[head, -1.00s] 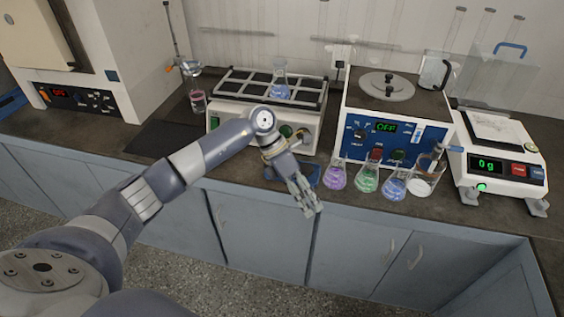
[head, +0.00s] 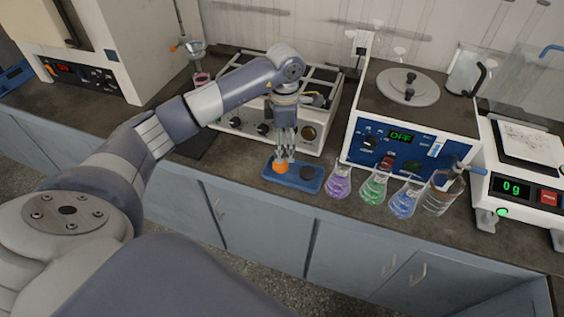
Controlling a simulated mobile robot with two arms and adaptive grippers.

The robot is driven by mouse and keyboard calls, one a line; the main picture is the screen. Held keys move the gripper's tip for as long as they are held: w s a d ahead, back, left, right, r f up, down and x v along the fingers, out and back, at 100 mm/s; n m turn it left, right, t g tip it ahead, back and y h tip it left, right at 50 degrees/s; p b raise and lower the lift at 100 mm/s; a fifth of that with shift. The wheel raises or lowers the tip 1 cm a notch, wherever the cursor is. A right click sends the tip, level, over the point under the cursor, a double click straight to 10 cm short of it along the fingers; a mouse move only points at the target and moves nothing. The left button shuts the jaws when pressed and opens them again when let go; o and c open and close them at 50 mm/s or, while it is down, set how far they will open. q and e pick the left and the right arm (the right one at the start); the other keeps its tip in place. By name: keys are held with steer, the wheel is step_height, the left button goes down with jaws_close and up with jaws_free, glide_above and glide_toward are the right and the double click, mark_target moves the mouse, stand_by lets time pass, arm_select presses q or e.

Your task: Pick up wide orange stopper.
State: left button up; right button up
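The wide orange stopper (head: 281,168) sits at the left end of a small blue tray (head: 308,187). A dark round stopper (head: 306,173) sits on the same tray to its right. My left gripper (head: 284,157) points straight down over the orange stopper. Its fingertips are at the stopper's top and cover part of it. The fingers look close together, but I cannot tell whether they grip the stopper. My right gripper is not in view.
Flasks with purple (head: 338,182), green (head: 374,186) and blue (head: 404,201) liquid stand right of the tray, beside a glass beaker (head: 441,193). The blue instrument (head: 410,135) and a scale (head: 521,165) stand farther right.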

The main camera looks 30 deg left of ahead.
mark_target(281, 167)
arm_select(q)
steer(key=shift+f, duration=1.1)
steer(key=f, duration=0.1)
steer(key=f+p, duration=0.2)
steer(key=f, duration=0.1)
steer(key=shift+s+a+f, duration=0.1)
steer(key=shift+s+a, duration=0.05)
steer(key=shift+s, duration=0.15)
steer(key=shift+f, duration=0.2)
steer(key=shift+w, duration=0.1)
steer(key=shift+c, duration=1)
steer(key=c, duration=0.8)
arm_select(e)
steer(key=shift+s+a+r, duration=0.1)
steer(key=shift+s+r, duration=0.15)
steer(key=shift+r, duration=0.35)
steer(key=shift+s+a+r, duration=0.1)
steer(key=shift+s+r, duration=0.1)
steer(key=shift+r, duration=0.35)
